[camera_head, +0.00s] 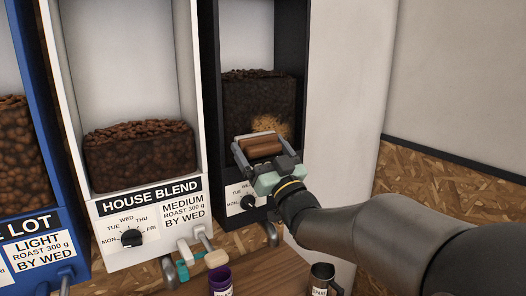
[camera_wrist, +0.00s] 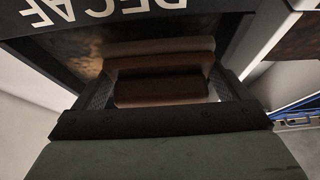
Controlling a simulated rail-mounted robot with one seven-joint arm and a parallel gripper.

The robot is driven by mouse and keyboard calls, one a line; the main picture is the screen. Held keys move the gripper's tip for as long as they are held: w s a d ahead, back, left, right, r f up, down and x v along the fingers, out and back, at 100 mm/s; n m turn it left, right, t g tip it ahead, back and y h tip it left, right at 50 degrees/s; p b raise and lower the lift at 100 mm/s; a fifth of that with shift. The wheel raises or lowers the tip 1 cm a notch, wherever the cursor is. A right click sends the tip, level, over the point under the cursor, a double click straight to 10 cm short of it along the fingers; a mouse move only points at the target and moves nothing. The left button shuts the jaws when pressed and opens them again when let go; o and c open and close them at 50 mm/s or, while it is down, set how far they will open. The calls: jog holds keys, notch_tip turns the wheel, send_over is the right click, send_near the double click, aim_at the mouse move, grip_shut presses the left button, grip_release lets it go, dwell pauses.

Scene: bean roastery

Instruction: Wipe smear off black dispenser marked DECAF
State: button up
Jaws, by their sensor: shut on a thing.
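The black dispenser (camera_head: 292,45) stands right of the white one; its DECAF label (camera_wrist: 105,12) shows upside down in the wrist view, while my gripper hides it in the head view. A tan, speckled smear (camera_head: 284,126) marks its window low on the right, over dark beans. My gripper (camera_head: 261,148) is shut on a brown wooden-handled wiper (camera_head: 263,143), just in front of the window's lower part. In the wrist view the wiper (camera_wrist: 160,82) sits between both fingers, its pale pad facing the dispenser. I cannot tell whether the pad touches the window. The wiper partly covers the smear's lower edge.
A white HOUSE BLEND dispenser (camera_head: 72,100) and a blue LOT dispenser (camera_head: 28,60) stand to the left. A purple cup (camera_head: 220,281) and a dark metal mug (camera_head: 324,281) stand on the wooden counter (camera_head: 262,274) below. A teal-and-beige handled object (camera_head: 190,268) is near the white spout.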

aim_at(280, 152)
jog(key=shift+w, duration=0.1)
jog(key=shift+w+d+b, duration=0.2)
jog(key=shift+d+b, duration=0.1)
jog(key=shift+b, duration=0.1)
jog(key=shift+w+d+b, duration=0.35)
jog(key=shift+w+d, duration=0.05)
jog(key=shift+d, duration=0.25)
jog(key=shift+w+d+b, duration=0.3)
jog(key=shift+w+d, duration=0.05)
jog(key=shift+d, duration=0.3)
